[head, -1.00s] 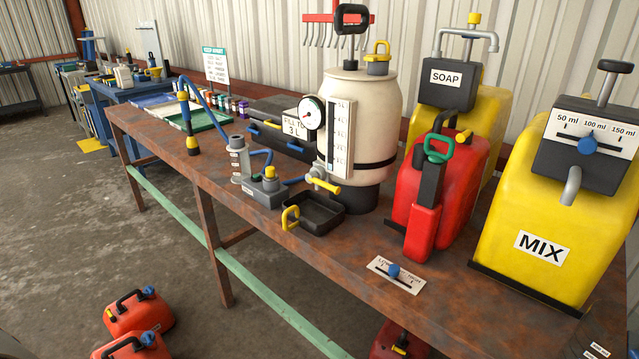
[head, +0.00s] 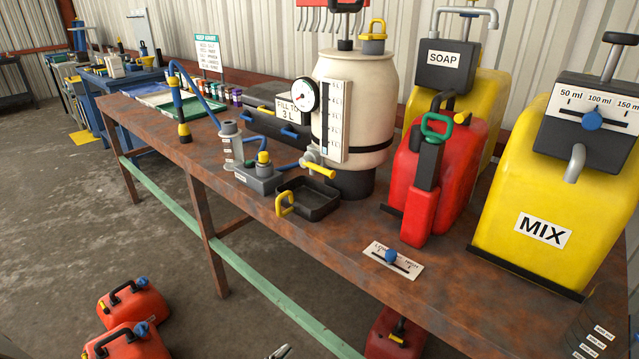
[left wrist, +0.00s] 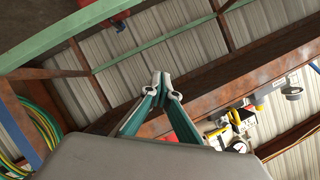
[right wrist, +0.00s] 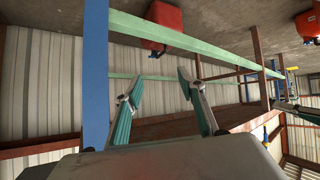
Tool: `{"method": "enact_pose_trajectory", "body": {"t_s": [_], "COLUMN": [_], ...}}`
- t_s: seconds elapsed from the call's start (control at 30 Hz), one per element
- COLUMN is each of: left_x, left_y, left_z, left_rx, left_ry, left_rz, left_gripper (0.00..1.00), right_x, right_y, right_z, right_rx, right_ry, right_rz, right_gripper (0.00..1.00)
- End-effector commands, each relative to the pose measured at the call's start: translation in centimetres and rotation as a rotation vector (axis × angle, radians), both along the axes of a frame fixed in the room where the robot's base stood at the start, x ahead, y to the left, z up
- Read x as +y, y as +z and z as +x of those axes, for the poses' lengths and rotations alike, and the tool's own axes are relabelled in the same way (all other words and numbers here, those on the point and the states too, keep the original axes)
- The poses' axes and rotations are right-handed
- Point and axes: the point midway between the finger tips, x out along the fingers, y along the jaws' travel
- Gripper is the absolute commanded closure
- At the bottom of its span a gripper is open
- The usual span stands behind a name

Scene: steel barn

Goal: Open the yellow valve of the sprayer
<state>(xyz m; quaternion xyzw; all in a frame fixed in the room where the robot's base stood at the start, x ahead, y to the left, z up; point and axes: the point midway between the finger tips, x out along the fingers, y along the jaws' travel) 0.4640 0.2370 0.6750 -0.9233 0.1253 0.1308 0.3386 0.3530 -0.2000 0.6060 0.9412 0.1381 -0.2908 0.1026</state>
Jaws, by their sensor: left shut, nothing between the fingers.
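The cream sprayer tank (head: 360,110) stands on the rusty workbench in the head view, with a pressure gauge (head: 303,95) and a level scale on its front. Its yellow valve lever (head: 320,172) sticks out sideways to the right from a grey spigot (head: 310,158) low on the tank. A black tray (head: 318,203) with a yellow handle sits below the spigot. My left gripper (left wrist: 160,78) is shut and empty; only its tip (head: 281,351) shows at the bottom edge of the head view, well below and apart from the valve. My right gripper (right wrist: 155,86) is open and empty.
A red can (head: 430,180) and yellow MIX container (head: 555,190) stand right of the sprayer. A grey pump block (head: 258,180) and blue hose are to its left. A slider card (head: 393,261) lies near the front edge. Red cans (head: 134,305) stand on the floor.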

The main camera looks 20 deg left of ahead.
Motion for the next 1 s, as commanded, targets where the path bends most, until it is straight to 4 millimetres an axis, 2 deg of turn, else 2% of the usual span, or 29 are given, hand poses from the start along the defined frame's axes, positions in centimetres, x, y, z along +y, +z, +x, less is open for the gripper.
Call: {"method": "enact_pose_trajectory", "body": {"t_s": [0.03, 0.2, 0.4, 0.5, 0.7, 1.0], "left_x": [0.7, 2.8, 4.5, 5.1, 5.6, 5.8], "left_y": [0.6, 5.6, 11.4, 14.0, 18.1, 21.7], "left_z": [2.2, 8.5, 13.9, 15.9, 18.7, 20.7], "left_rx": [-0.074, -0.334, -0.598, -0.710, -0.879, -1.006], "left_ry": [-0.022, -0.074, -0.075, -0.052, 0.025, 0.168], "left_rz": [0.097, 0.475, 0.943, 1.182, 1.635, 2.135], "left_gripper": [1.00, 1.00, 1.00, 1.00, 1.00, 1.00], "right_x": [0.1, 0.3, 0.5, 0.6, 1.0, 1.3], "right_y": [-0.9, -0.9, -2.0, -2.7, -3.7, -4.4], "right_z": [0.1, 1.4, 1.5, 1.3, 1.2, 1.2], "right_rx": [-0.002, -0.035, -0.039, -0.032, -0.027, -0.022], "right_ry": [0.003, 0.012, 0.026, 0.030, 0.035, 0.039], "right_rz": [0.000, 0.000, -0.006, -0.009, -0.003, 0.004], "right_gripper": [0.60, 0.60, 0.60, 0.60, 0.60, 0.60]}}
